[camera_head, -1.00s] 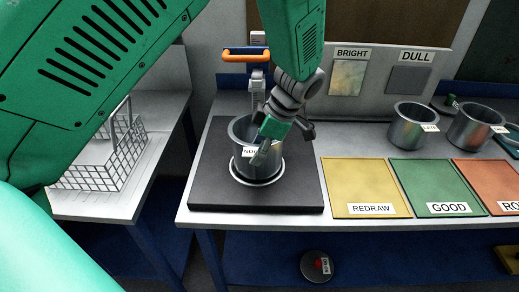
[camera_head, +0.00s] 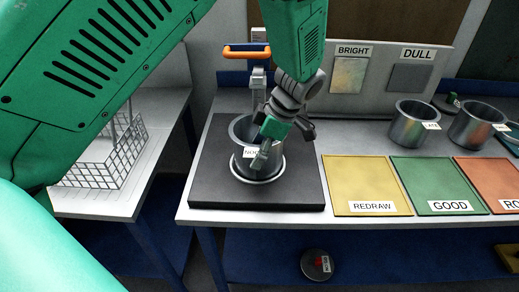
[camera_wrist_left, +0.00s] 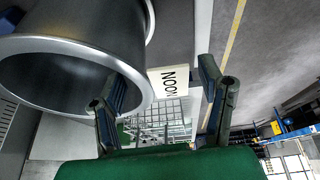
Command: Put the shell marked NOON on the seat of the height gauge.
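The NOON shell (camera_head: 242,133) is a grey metal cup with a white tag. It stands upright, mouth up, in the pale ring seat (camera_head: 275,176) on the dark plate of the height gauge (camera_head: 303,190). My left gripper (camera_head: 263,152) is at the shell's front right rim. In the left wrist view the shell (camera_wrist_left: 95,30) fills the upper left. The left gripper's fingers (camera_wrist_left: 165,100) are wide apart there, one overlapping the shell's mouth, the other clear beyond the NOON tag. The near wall's contact with the fingers cannot be made out. My right gripper is not in view.
The gauge's post with an orange handle (camera_head: 247,52) rises behind the shell. Yellow REDRAW (camera_head: 366,180), green GOOD (camera_head: 430,180) and red (camera_head: 490,178) mats lie to the right. Two other shells (camera_head: 408,125) (camera_head: 472,125) stand behind them. A wire basket (camera_head: 105,160) sits on the left table.

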